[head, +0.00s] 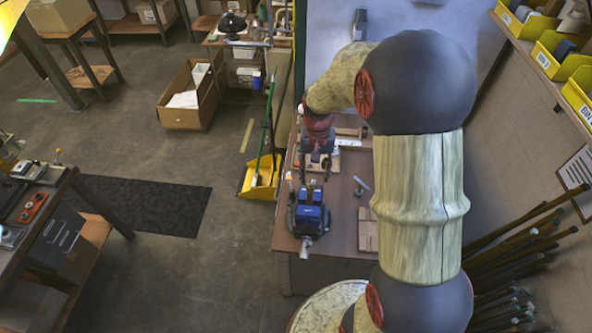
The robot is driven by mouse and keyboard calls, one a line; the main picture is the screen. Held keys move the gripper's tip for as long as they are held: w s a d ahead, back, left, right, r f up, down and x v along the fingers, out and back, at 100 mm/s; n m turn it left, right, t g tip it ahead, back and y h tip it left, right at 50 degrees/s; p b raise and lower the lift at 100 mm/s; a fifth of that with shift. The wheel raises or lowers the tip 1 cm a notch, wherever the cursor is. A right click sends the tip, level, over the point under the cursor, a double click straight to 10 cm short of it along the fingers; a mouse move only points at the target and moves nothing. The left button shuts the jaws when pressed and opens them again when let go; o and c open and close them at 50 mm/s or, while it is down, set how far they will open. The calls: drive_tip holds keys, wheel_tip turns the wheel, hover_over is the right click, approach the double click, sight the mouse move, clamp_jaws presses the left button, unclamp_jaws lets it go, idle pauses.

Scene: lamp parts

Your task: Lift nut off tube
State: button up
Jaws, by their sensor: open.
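My gripper (316,174) hangs over the brown workbench (345,232) with its dark fingers pointing down and open. It is just above a blue vise (309,214), which stands at the bench's left edge. The nut and the tube are too small to make out for certain around the vise jaws and fingertips. I cannot tell whether the fingers are around or beside either one. A small grey part (361,184) lies on the bench to the right of the gripper; I cannot tell what it is.
A light wooden block (367,236) lies on the bench right of the vise. Yellow bins (550,54) line a shelf at the right wall. A yellow dustpan (258,180) stands left of the bench.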

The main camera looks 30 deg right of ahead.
sight(311, 184)
drive_tip(key=shift+w+a+r+m+t, duration=0.15)
drive_tip(key=shift+w+r, duration=0.15)
drive_tip(key=shift+w, duration=0.2)
drive_tip(key=shift+w+a+r+m+t, duration=0.15)
drive_tip(key=shift+w+r, duration=0.1)
drive_tip(key=shift+w, duration=0.2)
drive_tip(key=shift+s+d+f+p, duration=0.1)
drive_tip(key=shift+f+p, duration=0.1)
drive_tip(key=shift+f, duration=1.8)
drive_tip(key=shift+s+d+f+p, duration=0.1)
drive_tip(key=shift+f+p, duration=0.05)
drive_tip(key=shift+f, duration=1.8)
drive_tip(key=shift+w, duration=0.1)
clamp_jaws()
drive_tip(key=c, duration=0.6)
unclamp_jaws()
clamp_jaws()
drive_tip(key=shift+r+p, duration=0.55)
drive_tip(key=shift+r, duration=0.4)
